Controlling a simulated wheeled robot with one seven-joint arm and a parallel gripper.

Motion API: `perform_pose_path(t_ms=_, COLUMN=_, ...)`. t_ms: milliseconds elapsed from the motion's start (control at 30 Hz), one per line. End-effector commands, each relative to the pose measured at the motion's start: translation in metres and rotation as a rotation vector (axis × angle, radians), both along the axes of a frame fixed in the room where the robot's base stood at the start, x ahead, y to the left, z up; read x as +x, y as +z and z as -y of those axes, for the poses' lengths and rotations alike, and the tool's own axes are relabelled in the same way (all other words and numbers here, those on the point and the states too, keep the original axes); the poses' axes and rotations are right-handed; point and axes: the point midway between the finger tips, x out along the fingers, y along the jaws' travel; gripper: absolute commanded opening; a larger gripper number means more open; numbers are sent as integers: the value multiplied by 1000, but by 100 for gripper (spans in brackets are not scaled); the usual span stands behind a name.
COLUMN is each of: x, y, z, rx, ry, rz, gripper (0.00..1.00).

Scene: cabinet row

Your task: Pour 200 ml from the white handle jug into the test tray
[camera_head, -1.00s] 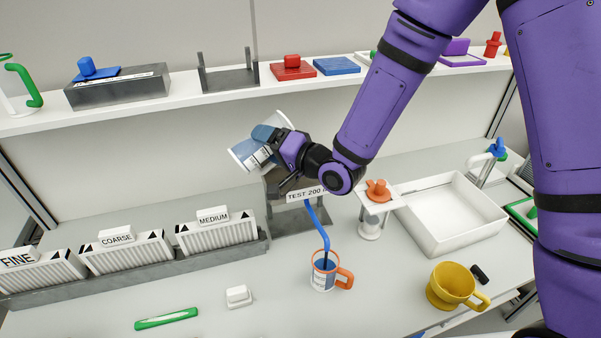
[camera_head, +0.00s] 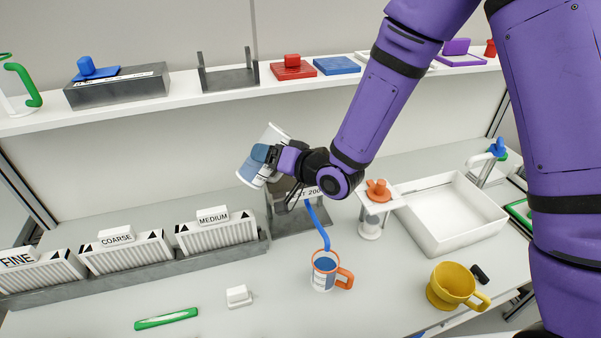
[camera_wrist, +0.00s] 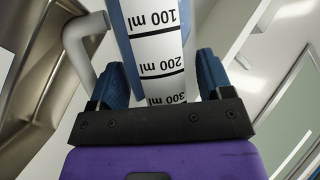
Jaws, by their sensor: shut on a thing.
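The white handle jug (camera_head: 272,137) is tilted in the air above the back of the counter. My gripper (camera_head: 262,154) is shut on it; in the wrist view the blue fingers (camera_wrist: 160,90) flank its white body with 100, 200 and 300 ml marks. A white handle shows at its left there. The grey tray marked TEST 200 (camera_head: 298,214) stands below and to the right of the jug, its top partly hidden by my arm. I cannot see liquid leaving the jug.
Filter blocks marked FINE, COARSE and MEDIUM (camera_head: 216,229) stand left in a grey rack. A white basin (camera_head: 447,218), an orange-topped stand (camera_head: 374,205) and a yellow cup (camera_head: 452,284) are at right. A shelf (camera_head: 190,98) runs behind. The front counter has a white block (camera_head: 238,295) and green bar (camera_head: 167,319).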

Motion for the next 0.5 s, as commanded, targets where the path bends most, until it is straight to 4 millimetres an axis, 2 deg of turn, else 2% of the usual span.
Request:
perform_pose_path(t_ms=33, x=1, y=8, z=-1, rx=-9, ry=0, rz=16, gripper=31)
perform_pose_path(t_ms=267, x=0, y=11, z=-1, rx=-30, ry=1, rz=29, gripper=31)
perform_pose_path(t_ms=500, x=-2, y=26, z=-5, rx=-139, ry=4, rz=95, gripper=31)
